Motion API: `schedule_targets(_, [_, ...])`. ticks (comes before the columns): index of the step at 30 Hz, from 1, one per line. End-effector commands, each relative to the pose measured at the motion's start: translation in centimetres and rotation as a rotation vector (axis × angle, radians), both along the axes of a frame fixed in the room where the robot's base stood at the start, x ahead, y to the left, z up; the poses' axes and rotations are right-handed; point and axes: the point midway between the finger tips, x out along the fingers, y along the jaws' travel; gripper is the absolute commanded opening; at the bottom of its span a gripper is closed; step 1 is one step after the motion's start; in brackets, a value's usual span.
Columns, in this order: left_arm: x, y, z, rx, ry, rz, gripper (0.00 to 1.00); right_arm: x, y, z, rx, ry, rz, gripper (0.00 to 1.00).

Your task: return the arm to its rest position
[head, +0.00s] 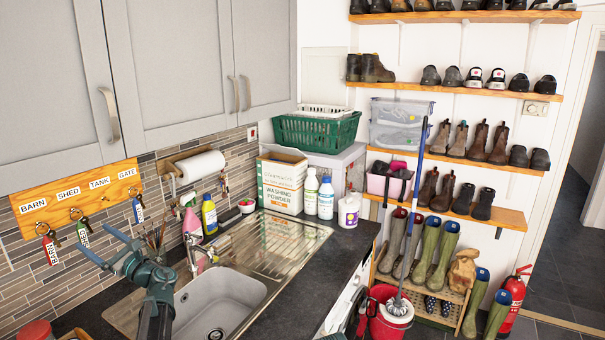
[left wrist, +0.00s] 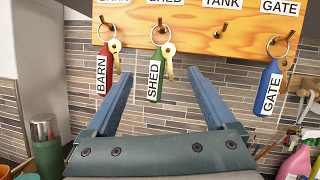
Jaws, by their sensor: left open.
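My left gripper (head: 95,238) is open and empty in front of the key board (head: 71,197). In the left wrist view its two fingers (left wrist: 160,74) point at the wall just below the board, apart from the tags. The red BARN tag (left wrist: 104,70), green SHED tag (left wrist: 155,80) and blue GATE tag (left wrist: 268,88) hang with keys from their hooks. The TANK hook (left wrist: 218,34) is bare. The SHED tag hangs between the fingertips in the picture, with no contact that I can make out.
Below are the sink (head: 216,306) and its tap (head: 193,252). A pink spray bottle (head: 192,222) and a dark blue bottle (head: 209,215) stand behind. Wall cupboards (head: 165,60) overhang the counter. A green flask (left wrist: 46,145) stands at the left.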

Motion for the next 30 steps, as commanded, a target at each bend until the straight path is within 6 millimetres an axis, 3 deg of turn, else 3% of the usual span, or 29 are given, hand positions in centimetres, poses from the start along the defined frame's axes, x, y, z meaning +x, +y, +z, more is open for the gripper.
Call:
schedule_targets(14, [-0.2,-0.6,-0.3,0.000,0.000,-0.001,0.89,0.0,0.0,-0.3,0.000,0.000,0.000,0.77])
schedule_targets(30, [-3.0,-9.2,-3.8,-0.001,-0.001,-0.004,0.89,0.0,0.0,-3.8,0.000,0.000,-0.002,0.77])
